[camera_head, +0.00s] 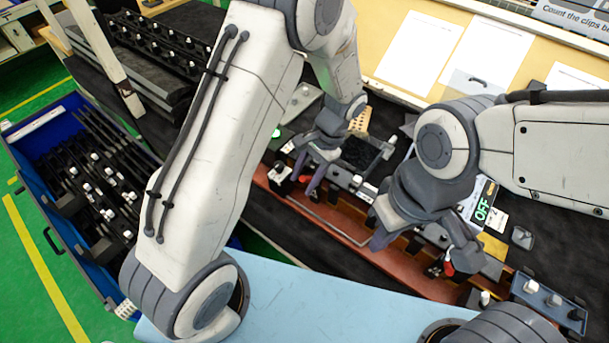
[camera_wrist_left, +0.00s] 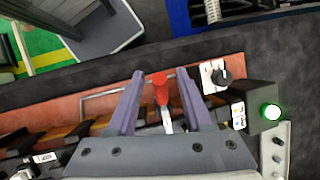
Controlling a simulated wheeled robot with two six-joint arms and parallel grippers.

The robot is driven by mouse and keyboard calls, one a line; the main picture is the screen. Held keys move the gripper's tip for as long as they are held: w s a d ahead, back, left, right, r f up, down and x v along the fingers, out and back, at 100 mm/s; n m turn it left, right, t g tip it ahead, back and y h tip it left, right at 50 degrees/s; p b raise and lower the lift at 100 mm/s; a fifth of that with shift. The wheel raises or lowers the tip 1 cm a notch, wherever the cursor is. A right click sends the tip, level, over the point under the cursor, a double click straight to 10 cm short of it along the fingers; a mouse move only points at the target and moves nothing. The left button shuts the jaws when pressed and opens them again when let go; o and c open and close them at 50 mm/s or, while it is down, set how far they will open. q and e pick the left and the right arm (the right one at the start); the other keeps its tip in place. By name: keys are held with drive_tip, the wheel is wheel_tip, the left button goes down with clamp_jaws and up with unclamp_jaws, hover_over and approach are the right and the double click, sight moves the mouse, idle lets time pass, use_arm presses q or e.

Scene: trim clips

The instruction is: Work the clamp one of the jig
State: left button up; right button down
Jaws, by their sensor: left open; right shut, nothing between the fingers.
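The jig (camera_head: 340,225) is a long red-brown rail with dark and tan blocks, running diagonally across the table in the head view. A red-handled clamp (camera_wrist_left: 160,88) stands upright between the fingers of my left gripper (camera_wrist_left: 160,78) in the left wrist view. The fingers are open on either side of it. My left gripper also shows at the jig's left end in the head view (camera_head: 309,176). My right gripper (camera_head: 438,225) is shut and empty over the jig's right part, near another red-handled clamp (camera_head: 448,268).
A green-lit button (camera_wrist_left: 272,112) sits on a black box beside the clamp. A blue crate (camera_head: 40,185) of dark trim clips stands at the left. A black tray (camera_head: 362,152) lies behind the jig. The light-blue surface (camera_head: 290,305) in front is bare.

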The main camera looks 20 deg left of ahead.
use_arm(q)
clamp_jaws()
idle(1.5)
